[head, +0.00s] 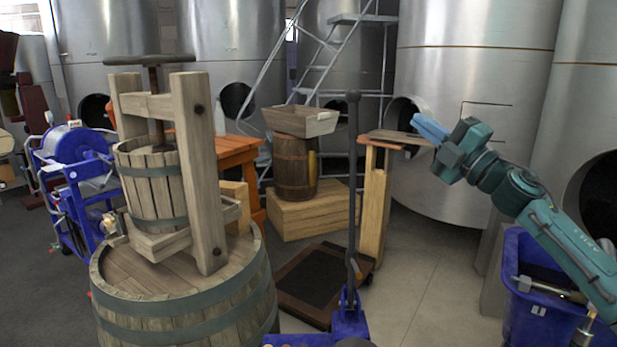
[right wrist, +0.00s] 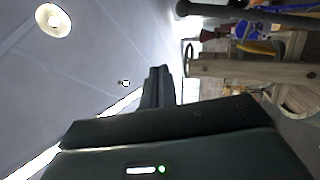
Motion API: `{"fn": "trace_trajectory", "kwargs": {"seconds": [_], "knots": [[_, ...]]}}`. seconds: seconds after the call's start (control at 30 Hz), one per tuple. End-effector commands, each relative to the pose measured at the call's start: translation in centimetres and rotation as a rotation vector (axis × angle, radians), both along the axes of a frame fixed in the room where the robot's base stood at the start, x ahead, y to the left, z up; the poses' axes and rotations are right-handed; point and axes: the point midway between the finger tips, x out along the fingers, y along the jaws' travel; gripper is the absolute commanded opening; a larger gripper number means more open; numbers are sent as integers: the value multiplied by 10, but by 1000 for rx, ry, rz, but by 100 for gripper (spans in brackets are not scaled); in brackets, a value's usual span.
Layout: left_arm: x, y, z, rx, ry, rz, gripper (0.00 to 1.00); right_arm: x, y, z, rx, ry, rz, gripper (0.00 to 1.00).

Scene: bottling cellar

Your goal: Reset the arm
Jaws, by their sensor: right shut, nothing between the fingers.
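My right arm comes in from the right in the head view. Its right gripper (head: 418,122) has blue fingers, pointing left and slightly up, held in the air in front of a steel tank (head: 475,70). The fingers are shut together with nothing between them. In the right wrist view the dark fingers of the right gripper (right wrist: 160,75) are also together, with the ceiling to their left. My left gripper is in neither view.
A wooden press (head: 190,130) stands on a large barrel (head: 180,310) at the left. A small wooden-topped stand (head: 375,200) is left of the right gripper. A blue bin (head: 520,305) is below the arm. Pale floor (head: 430,270) in the middle is clear.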

Motion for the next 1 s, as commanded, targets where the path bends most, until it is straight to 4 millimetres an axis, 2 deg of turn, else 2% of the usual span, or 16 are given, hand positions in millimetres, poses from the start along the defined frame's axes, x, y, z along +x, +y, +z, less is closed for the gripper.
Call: {"fn": "trace_trajectory", "kwargs": {"seconds": [0.03,0.17,0.23,0.3,0.37,0.4,0.47,0.5,0.6,0.67,0.8,0.9,1.0], "knots": [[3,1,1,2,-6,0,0,0,10,-31,42,56,16,0],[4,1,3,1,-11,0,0,-8,32,-108,175,210,39,0],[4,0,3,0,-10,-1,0,-18,43,-155,261,312,43,0],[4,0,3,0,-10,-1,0,-32,52,-202,348,417,37,0],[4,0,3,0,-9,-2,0,-47,58,-240,423,509,25,0],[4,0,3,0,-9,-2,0,-59,61,-266,473,571,13,0],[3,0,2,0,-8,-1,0,-78,65,-303,547,665,-9,0],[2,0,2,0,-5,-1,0,-93,67,-327,595,729,-28,0],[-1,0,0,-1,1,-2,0,-134,70,-383,716,886,-84,0],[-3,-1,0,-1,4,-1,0,-162,71,-414,787,981,-126,0],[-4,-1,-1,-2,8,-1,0,-235,69,-478,941,1195,-244,0],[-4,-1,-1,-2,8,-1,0,-287,67,-511,1033,1327,-334,0],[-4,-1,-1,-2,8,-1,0,-329,64,-533,1100,1426,-412,0]]}}
